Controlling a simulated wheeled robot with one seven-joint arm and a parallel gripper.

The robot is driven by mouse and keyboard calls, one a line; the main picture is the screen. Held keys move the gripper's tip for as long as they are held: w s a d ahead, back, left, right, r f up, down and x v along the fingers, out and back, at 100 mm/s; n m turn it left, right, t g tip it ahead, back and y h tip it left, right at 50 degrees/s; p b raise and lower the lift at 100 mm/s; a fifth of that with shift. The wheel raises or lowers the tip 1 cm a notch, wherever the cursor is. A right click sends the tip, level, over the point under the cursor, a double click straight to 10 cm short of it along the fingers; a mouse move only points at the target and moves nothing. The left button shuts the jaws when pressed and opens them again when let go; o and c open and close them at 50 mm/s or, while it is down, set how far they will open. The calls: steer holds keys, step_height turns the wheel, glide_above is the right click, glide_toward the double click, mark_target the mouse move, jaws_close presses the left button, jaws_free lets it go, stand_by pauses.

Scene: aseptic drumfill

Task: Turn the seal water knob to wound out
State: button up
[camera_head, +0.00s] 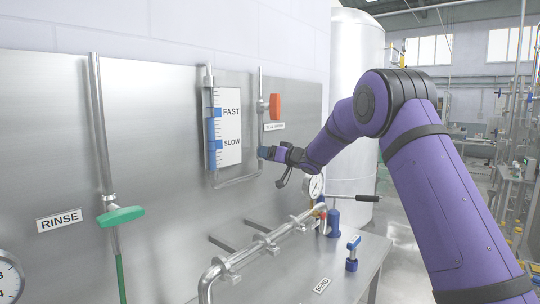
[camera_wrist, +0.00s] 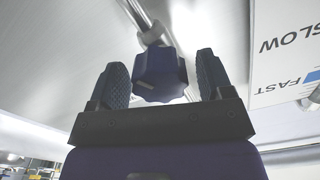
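The seal water knob (camera_wrist: 160,73) is a dark blue fluted knob on a metal stem, seen in the wrist view between my two fingers. My gripper (camera_wrist: 160,78) is open around it, with one finger on each side and a narrow gap on both sides. In the head view my gripper (camera_head: 268,153) is at the steel panel, just below a small label (camera_head: 274,127) that seems to read seal water. The knob is mostly hidden there by my fingers. How far the knob is wound cannot be told.
A FAST/SLOW flow gauge (camera_head: 228,127) is mounted just left of my gripper. An orange-red handle (camera_head: 275,106) sits above. A pressure gauge (camera_head: 315,186) and steel piping (camera_head: 262,247) are below. A green RINSE handle (camera_head: 120,216) is at the left.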

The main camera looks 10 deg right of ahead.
steer(key=c, duration=0.8)
